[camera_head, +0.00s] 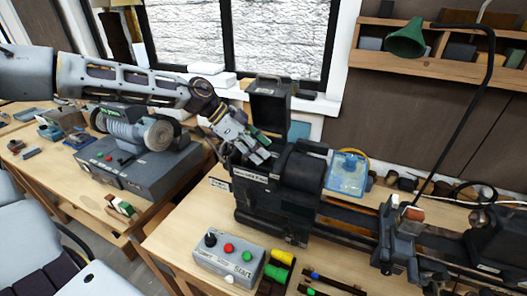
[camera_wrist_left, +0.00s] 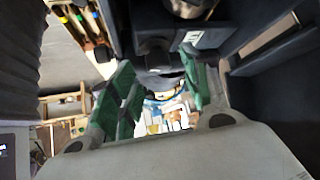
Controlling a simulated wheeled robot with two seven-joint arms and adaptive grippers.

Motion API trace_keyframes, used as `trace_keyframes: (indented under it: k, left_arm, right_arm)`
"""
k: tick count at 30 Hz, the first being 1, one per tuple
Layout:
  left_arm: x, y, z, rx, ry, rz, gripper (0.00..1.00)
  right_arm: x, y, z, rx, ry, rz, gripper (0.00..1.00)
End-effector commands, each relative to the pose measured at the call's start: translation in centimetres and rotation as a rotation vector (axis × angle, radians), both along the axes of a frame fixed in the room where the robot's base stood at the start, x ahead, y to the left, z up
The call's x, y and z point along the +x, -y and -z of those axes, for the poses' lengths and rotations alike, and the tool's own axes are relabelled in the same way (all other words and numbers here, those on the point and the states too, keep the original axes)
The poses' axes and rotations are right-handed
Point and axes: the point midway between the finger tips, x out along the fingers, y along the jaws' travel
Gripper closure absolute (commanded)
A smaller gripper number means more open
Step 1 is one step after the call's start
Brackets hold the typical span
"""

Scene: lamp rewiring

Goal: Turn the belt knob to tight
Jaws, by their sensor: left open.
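The dark lathe (camera_head: 285,192) stands on the wooden bench, with its headstock cover (camera_head: 270,103) raised. My left gripper (camera_head: 258,146) reaches in from the left at the top of the headstock, just in front of the raised cover. In the left wrist view its two green-padded fingers (camera_wrist_left: 158,82) are apart, with nothing held between them. A dark rounded part (camera_wrist_left: 155,47) shows just beyond the fingertips; I cannot tell whether it is the belt knob or touches the fingers. The belt knob is not clearly seen in the head view. My right gripper is not in view.
A control box (camera_head: 229,257) with coloured buttons stands at the bench front, beside a yellow cylinder (camera_head: 283,257). A grinder (camera_head: 140,130) is on the left bench. A blue clear container (camera_head: 346,174) stands behind the lathe. The raised cover and headstock walls crowd the gripper.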

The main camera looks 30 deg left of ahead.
Motion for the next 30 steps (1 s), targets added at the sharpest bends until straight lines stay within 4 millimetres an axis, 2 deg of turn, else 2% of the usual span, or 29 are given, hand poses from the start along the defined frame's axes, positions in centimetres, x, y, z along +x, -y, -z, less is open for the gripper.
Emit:
trace_keyframes:
  k: [11,24,30]
  left_arm:
    - [0.5,1.1,1.3,0.0,-0.002,0.0,0.53]
    - [0.5,1.3,1.4,0.0,0.0,0.0,0.53]
    - [0.5,1.3,1.4,0.0,0.0,0.0,0.78]
  right_arm:
    - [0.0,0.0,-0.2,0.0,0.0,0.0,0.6]
    - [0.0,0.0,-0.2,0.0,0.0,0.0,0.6]
    - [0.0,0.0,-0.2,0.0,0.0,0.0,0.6]
